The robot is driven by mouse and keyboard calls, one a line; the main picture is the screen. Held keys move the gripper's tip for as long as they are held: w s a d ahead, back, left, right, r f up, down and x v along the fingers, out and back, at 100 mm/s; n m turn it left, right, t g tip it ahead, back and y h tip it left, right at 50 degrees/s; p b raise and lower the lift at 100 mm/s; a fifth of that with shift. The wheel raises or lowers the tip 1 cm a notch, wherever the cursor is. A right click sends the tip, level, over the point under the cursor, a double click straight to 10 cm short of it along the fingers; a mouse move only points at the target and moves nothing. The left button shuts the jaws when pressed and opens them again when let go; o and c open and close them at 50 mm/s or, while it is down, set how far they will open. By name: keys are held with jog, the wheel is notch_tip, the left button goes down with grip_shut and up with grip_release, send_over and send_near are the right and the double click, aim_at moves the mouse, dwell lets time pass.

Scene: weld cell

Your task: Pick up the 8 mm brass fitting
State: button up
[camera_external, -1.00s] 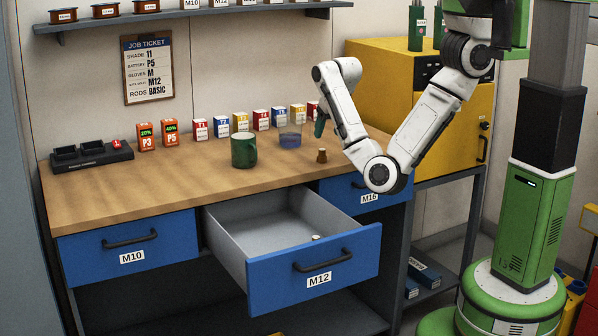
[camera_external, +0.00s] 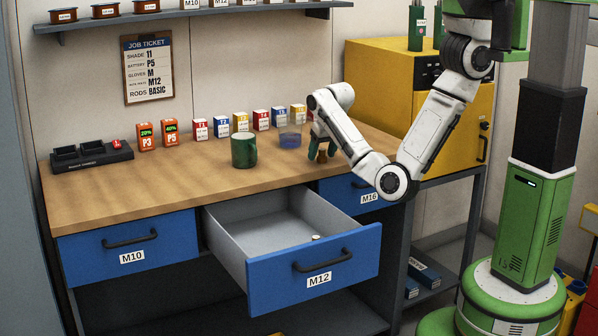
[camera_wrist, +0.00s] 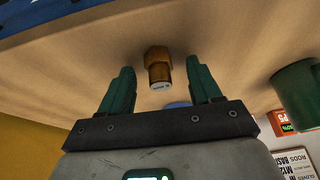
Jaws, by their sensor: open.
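A brass fitting (camera_wrist: 158,62) with a hexagonal body and a pale label on its end lies between the two green fingers of my gripper (camera_wrist: 159,80) in the wrist view. The label is too small to read, so I cannot tell its size. The fingers are spread, with a gap on both sides of it. In the external view my gripper (camera_external: 318,143) is low over the bench's right part, around the fitting (camera_external: 321,157), which it partly hides.
A green cup (camera_external: 244,151) and a translucent blue cup (camera_external: 290,138) stand left of my gripper. Small labelled boxes (camera_external: 240,122) line the bench's back. The bench (camera_external: 130,180) is clear at the front left. A yellow cabinet (camera_external: 390,85) stands at the right.

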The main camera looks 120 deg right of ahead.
jog(key=c, duration=1.2)
jog(key=shift+o, duration=0.2)
